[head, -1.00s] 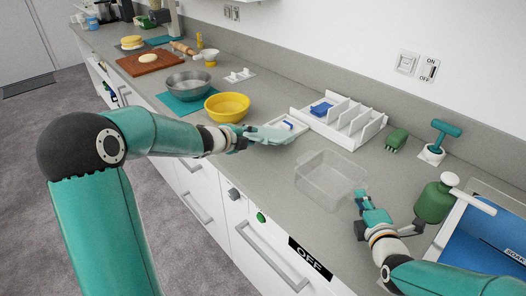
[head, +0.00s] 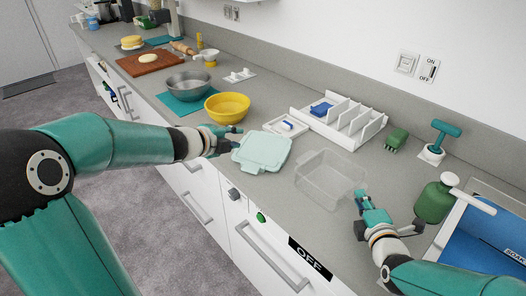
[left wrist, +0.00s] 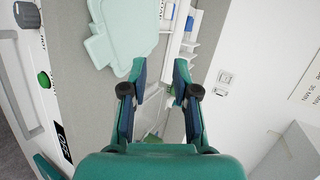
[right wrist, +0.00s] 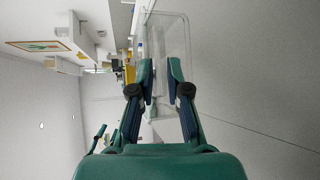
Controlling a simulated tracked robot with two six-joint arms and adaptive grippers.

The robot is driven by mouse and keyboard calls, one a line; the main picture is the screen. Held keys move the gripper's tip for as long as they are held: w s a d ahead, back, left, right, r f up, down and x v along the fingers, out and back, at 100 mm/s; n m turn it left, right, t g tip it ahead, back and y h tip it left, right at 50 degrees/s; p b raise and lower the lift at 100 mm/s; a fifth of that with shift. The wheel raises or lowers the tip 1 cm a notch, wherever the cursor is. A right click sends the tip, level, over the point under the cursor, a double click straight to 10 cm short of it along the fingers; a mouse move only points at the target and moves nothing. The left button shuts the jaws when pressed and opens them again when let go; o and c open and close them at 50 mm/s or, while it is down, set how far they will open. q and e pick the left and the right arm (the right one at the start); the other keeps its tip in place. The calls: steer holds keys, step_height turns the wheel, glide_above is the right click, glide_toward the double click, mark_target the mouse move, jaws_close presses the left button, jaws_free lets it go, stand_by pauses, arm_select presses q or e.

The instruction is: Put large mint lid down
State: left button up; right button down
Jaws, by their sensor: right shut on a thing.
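The large mint lid (head: 262,152) lies flat on the grey counter, left of the clear container (head: 330,178). My left gripper (head: 233,138) is at the lid's left side, open and empty. In the left wrist view its fingers (left wrist: 160,75) are spread, with the lid (left wrist: 122,35) beside them and nothing between them. My right gripper (head: 361,197) is at the container's right corner, shut on its clear wall. The right wrist view shows the fingers (right wrist: 160,72) on either side of the container's wall (right wrist: 168,30).
A yellow bowl (head: 228,108) and a metal bowl (head: 188,84) stand behind the lid. A white divided rack (head: 345,123) and a small white tray (head: 285,126) are along the back. A green bottle (head: 433,203) and a blue sink area (head: 490,240) are at the right.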

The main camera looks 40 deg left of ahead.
steer(key=shift+s+f, duration=0.15)
steer(key=shift+f, duration=0.3)
arm_select(q)
step_height(320, 180, up, 7)
steer(key=s, duration=0.2)
steer(key=shift+s+d+r, duration=0.2)
steer(key=shift+s+d, duration=0.05)
steer(key=shift+s, duration=0.05)
arm_select(e)
steer(key=c, duration=1.1)
jaws_free()
arm_select(q)
steer(key=shift+w, duration=0.1)
arm_select(e)
steer(key=shift+o, duration=0.2)
steer(key=shift+r, duration=0.15)
steer(key=shift+r, duration=0.1)
